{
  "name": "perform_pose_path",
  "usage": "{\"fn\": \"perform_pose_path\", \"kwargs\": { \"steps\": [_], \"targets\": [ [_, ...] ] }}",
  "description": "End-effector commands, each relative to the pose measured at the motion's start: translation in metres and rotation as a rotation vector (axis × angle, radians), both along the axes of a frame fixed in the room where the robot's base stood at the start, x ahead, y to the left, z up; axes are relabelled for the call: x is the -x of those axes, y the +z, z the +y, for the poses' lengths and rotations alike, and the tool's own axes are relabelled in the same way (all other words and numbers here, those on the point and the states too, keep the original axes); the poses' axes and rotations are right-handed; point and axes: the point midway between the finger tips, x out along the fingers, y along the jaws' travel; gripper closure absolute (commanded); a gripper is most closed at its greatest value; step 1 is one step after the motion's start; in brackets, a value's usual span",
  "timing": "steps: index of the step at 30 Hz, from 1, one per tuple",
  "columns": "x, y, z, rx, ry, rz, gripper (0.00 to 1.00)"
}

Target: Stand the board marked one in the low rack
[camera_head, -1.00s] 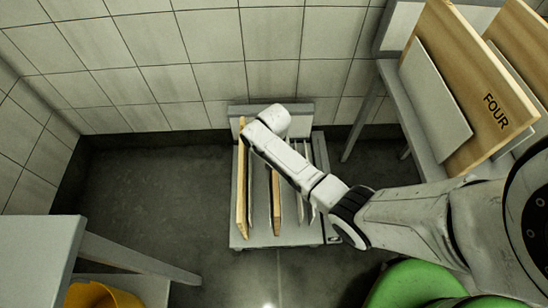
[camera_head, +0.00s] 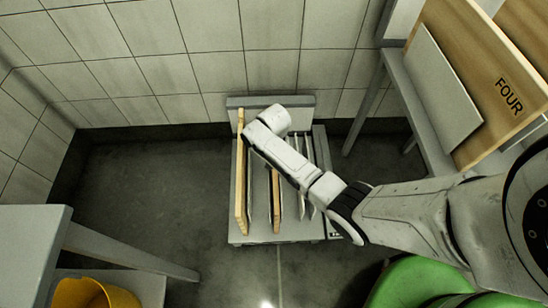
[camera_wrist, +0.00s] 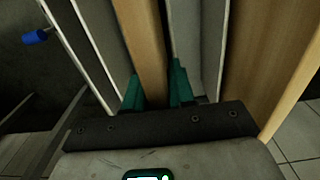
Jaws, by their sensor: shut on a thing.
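The low rack (camera_head: 284,235) stands on the floor against the tiled wall, with thin upright plates as dividers. A wooden board (camera_head: 276,205) stands on edge in its middle, between plates. In the wrist view my gripper (camera_wrist: 157,92) has green fingers on both sides of a wooden board (camera_wrist: 141,38) and is shut on it; this appears to be the middle one. My arm hides the gripper in the head view. No marking shows on the held board, so I cannot read whether it says one.
A second wooden board (camera_head: 240,190) stands at the rack's left end, close beside my gripper in the wrist view (camera_wrist: 275,55). A table with a board marked FOUR (camera_head: 490,75) is at the right. A grey table (camera_head: 30,240) and yellow bucket (camera_head: 95,294) are at lower left.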

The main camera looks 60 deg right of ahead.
Motion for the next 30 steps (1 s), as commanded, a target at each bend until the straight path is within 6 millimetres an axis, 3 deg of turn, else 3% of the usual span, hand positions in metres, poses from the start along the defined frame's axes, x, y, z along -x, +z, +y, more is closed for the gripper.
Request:
{"fn": "perform_pose_path", "kwargs": {
  "steps": [1,2,10,20,30],
  "targets": [
    [-0.001,0.002,-0.001,0.002,0.0,-0.003,1.0],
    [-0.001,0.002,-0.001,0.002,0.0,-0.003,0.73],
    [-0.001,0.001,0.0,0.0,0.0,-0.001,0.48],
    [0.0,0.004,0.001,-0.001,0.0,0.0,0.47],
    [-0.001,0.065,0.001,0.0,0.001,-0.002,0.47]
  ]
}}
